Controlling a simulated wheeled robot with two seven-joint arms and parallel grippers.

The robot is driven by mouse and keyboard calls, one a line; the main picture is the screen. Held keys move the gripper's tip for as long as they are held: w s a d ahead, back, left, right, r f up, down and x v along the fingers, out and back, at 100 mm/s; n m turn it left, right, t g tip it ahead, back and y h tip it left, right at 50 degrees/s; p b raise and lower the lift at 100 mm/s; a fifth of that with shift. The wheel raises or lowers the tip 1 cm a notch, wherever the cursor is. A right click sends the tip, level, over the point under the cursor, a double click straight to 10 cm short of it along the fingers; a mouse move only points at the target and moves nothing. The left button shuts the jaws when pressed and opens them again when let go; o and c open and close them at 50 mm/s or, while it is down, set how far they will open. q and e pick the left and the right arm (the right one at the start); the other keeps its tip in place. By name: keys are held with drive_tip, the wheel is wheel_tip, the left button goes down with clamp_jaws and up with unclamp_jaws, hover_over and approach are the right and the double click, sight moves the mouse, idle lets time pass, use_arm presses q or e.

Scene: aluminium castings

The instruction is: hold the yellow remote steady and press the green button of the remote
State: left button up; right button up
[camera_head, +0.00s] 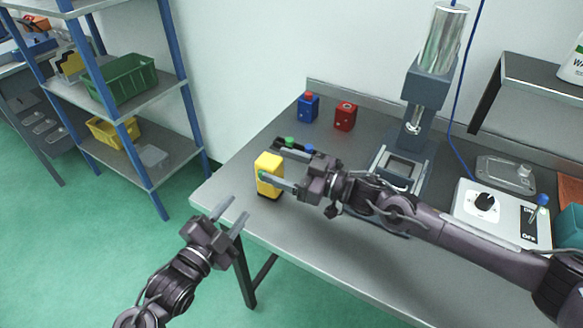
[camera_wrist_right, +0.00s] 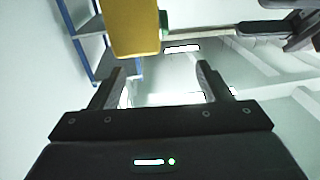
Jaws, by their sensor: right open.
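The yellow remote (camera_head: 270,163) stands upright near the left front edge of the workbench. Its green button shows on the right side of the remote in the right wrist view (camera_wrist_right: 164,22). My right gripper (camera_head: 269,164) is open at the remote; one finger passes in front of the remote in the head view. In the right wrist view the remote (camera_wrist_right: 134,27) appears above the open fingers (camera_wrist_right: 161,75), and nothing shows between them. My left gripper (camera_head: 232,211) is open and empty, off the bench's front left corner, apart from the remote.
A blue box (camera_head: 308,107) and a red box (camera_head: 344,116) with buttons stand at the back. A press (camera_head: 425,90) and a white control box (camera_head: 500,216) stand to the right. Dark items with green and blue tops (camera_head: 289,142) lie behind the remote. Shelves (camera_head: 150,165) stand left.

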sight(259, 158)
drive_tip(key=shift+w+d+f+m+t+h, duration=0.15)
drive_tip(key=shift+w+d+f+m+h, duration=0.15)
drive_tip(key=shift+d+f, duration=0.2)
drive_tip(key=shift+w+d+f+m+t+h, duration=0.1)
drive_tip(key=shift+w+d+f+t+h, duration=0.1)
drive_tip(key=shift+w+d+f, duration=0.3)
drive_tip(key=shift+s+x, duration=0.2)
drive_tip(key=shift+x, duration=3.75)
drive_tip(key=shift+c, duration=0.3)
use_arm(q)
drive_tip(key=shift+c, duration=0.5)
use_arm(e)
drive_tip(key=c, duration=1.1)
use_arm(q)
clamp_jaws()
use_arm(e)
drive_tip(key=shift+f, duration=0.1)
